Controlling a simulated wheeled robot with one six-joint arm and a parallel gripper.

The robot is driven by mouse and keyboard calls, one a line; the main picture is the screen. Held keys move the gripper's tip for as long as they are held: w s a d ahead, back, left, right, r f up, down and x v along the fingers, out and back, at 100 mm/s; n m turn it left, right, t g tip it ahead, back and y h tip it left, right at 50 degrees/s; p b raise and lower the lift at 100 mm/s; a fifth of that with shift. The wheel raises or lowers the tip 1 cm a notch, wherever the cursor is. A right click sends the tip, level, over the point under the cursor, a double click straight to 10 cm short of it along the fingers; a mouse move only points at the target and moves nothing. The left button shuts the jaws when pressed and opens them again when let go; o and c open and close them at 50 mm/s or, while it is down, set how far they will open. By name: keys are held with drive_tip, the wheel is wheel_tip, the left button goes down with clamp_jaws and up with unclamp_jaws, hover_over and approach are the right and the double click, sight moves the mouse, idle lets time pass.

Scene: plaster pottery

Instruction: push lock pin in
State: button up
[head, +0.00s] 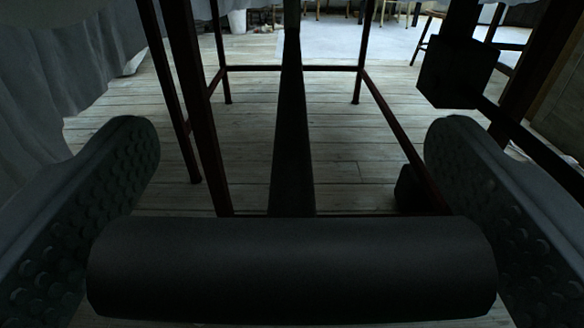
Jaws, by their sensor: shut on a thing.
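My gripper (290,140) shows as two thick dark fingers with studded inner pads, one at each side of the head view. It is shut on a smooth black cylinder (290,268), which lies crosswise between the pads low in the picture. A long, narrow dark bar (292,140) runs from behind the middle of the cylinder up and away to the top edge. Whether the cylinder and bar are joined, and whether they are the lock pin, I cannot tell. No hole or socket for a pin can be made out.
A dark red metal frame (293,68) with legs and rails stands ahead on a pale plank floor (350,150). A black block (458,70) sits on a dark post at upper right. Grey cloth (50,70) hangs at left. Stools stand far back.

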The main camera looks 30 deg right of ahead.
drive_tip(key=shift+r, duration=0.3)
drive_tip(key=o, duration=1.3)
drive_tip(key=shift+c, duration=0.2)
drive_tip(key=shift+f, duration=0.1)
drive_tip(key=v, duration=1.7)
drive_tip(key=shift+a, duration=0.2)
drive_tip(key=shift+s, duration=0.15)
